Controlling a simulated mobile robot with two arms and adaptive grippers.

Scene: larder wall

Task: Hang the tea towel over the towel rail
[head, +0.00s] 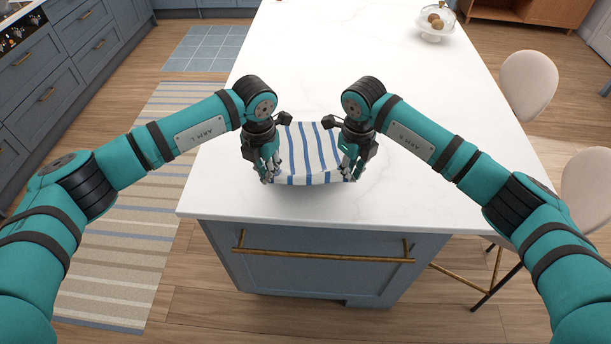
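The tea towel (308,150) is white with blue stripes and spans between my two grippers above the end of the white island top. Its near edge sags a little between them, and a soft shadow lies on the top below. My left gripper (269,175) is shut on the towel's near left corner. My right gripper (350,173) is shut on its near right corner. The fingers partly hide both corners. The brass towel rail (322,256) runs across the blue end panel of the island, below and nearer than the towel. The rail is bare.
The island's white top (340,60) is clear around the towel. A glass-domed stand (436,24) with round brown items is at the far right. Pale chairs (527,82) stand along the right side. A striped rug (130,220) lies on the floor at left.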

